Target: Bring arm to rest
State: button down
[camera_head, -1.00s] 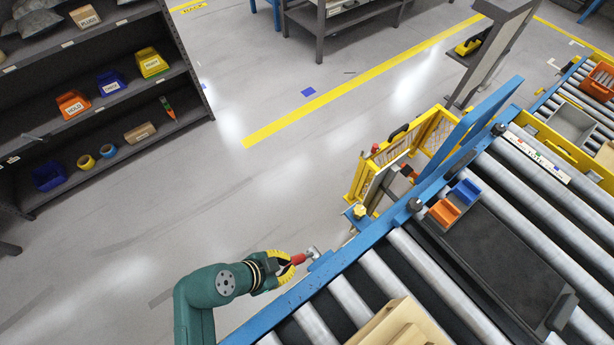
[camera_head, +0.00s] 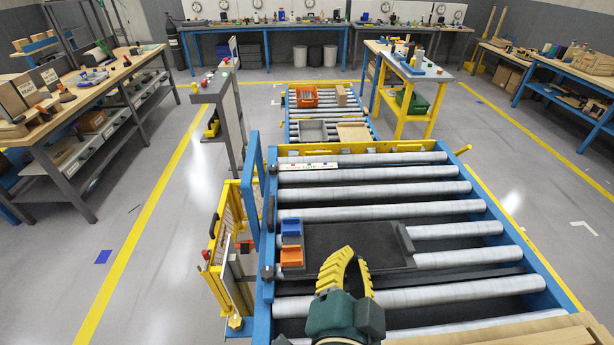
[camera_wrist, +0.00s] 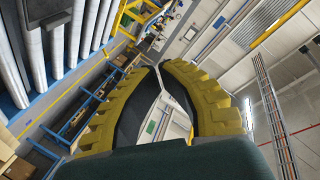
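My gripper (camera_head: 353,257), with yellow ribbed fingers on a dark green wrist, is low in the middle of the head view. It is above the near rollers of the conveyor (camera_head: 375,190), in front of a black board. Most of my arm is out of view below.
An orange bin (camera_head: 292,257) and a blue bin (camera_head: 291,229) stand at the left end of the black board (camera_head: 350,240). A yellow cage (camera_head: 222,240) and blue upright frame border the conveyor's left side.

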jog(key=s+d+r+n+t, duration=0.1)
jog(key=d+r+t, duration=0.1)
jog(key=r, duration=0.4)
jog(key=s+d+r+n+t, duration=0.2)
jog(key=d+r, duration=0.1)
jog(key=r, duration=0.3)
jog(key=s+a+r+n+t+y+p, duration=0.1)
jog(key=r+n+p, duration=0.2)
jog(key=r+p, duration=0.8)
jog(key=s+a+r+n+t+p, duration=0.1)
jog(key=a+r+n+p, duration=0.1)
jog(key=r+p, duration=0.8)
notch_tip(320, 180, up, 6)
jog(key=shift+r+n+t+y+p, duration=0.2)
jog(key=shift+n+t+y+p, duration=0.2)
jog(key=shift+n, duration=0.5)
